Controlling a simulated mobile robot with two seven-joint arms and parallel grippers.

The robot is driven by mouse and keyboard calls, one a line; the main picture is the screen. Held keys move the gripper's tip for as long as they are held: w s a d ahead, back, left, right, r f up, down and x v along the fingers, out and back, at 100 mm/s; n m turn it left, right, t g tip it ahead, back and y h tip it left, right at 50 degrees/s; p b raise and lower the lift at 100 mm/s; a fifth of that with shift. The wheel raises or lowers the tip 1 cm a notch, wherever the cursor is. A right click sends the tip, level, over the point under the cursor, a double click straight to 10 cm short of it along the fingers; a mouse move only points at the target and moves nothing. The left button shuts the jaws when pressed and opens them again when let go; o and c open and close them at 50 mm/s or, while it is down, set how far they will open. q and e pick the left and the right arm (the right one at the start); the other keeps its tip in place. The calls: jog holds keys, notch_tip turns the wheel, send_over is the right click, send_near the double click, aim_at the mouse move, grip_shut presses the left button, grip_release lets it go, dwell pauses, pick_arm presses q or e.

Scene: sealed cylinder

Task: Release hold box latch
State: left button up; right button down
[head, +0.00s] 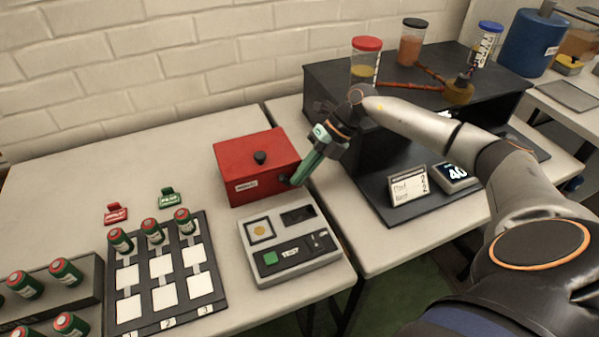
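The red hold box (240,167) stands on the left table near its right edge. It has a black knob (260,157) on its closed lid and a white label (246,185) on its front. My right gripper (297,181) reaches down from the upper right, with its green fingers at the box's front right corner. The fingertips are close to or touching the box; I cannot tell which. No latch shows clearly, and the gripper covers part of that corner. Whether its fingers are open or shut is not clear. My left gripper is not in view.
A grey device (290,262) with a green button stands in front of the box. A tray (205,305) of white squares holds green cylinders with red tops. Red (116,214) and green (169,197) tags lie behind it. A black shelf (335,88) with jars stands right.

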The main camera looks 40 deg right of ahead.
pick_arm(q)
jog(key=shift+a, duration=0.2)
pick_arm(e)
jog(key=shift+f, duration=0.45)
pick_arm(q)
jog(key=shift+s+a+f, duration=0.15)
pick_arm(e)
jog(key=shift+f, duration=0.25)
jog(key=shift+r, duration=0.1)
